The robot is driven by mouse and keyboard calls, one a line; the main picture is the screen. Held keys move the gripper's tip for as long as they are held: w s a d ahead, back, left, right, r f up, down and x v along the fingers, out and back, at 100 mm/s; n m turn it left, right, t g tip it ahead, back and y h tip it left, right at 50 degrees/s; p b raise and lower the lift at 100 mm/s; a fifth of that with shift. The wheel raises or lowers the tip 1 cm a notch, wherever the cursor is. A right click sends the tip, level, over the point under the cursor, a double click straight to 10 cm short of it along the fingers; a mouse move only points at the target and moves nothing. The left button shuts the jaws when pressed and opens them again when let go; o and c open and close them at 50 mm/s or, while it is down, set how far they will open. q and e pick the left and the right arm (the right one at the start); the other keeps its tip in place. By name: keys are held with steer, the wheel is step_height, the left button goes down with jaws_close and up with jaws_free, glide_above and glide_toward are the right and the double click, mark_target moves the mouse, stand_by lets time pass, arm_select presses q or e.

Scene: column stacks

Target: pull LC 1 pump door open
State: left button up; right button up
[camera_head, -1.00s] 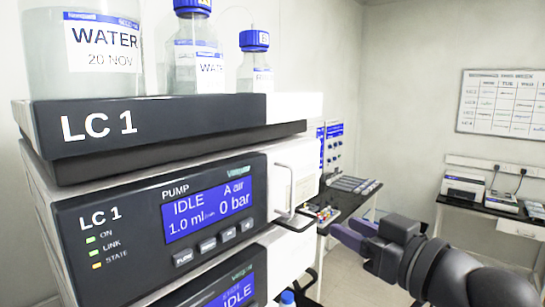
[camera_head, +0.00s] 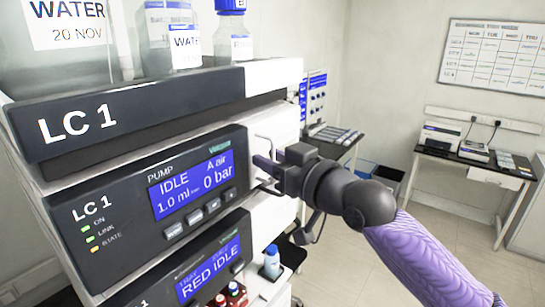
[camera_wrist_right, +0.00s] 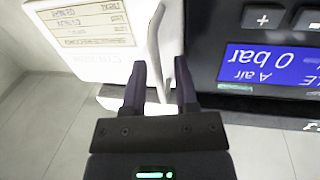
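The LC 1 pump module (camera_head: 120,200) has a dark front with a lit blue display reading IDLE and 0 bar. Its white door (camera_head: 285,128) is at the right of that front and looks closed. A thin pale handle (camera_head: 264,142) stands out from the door; the wrist view shows it as a bar (camera_wrist_right: 154,42). My right gripper (camera_head: 259,170) is at the handle, its fingers pointing at the module. In the wrist view the right gripper's fingers (camera_wrist_right: 160,72) are apart, with the bar between them; I cannot tell whether they touch it. My left gripper is not in view.
A dark tray (camera_head: 150,115) labelled LC 1 with bottles (camera_head: 235,35) sits above the pump. Another module (camera_head: 190,275) is below. A blue-capped bottle (camera_head: 271,262) stands low beside it. A side table (camera_head: 480,165) is at the far right, with open floor before it.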

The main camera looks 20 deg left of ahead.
jaws_close()
stand_by(1.2)
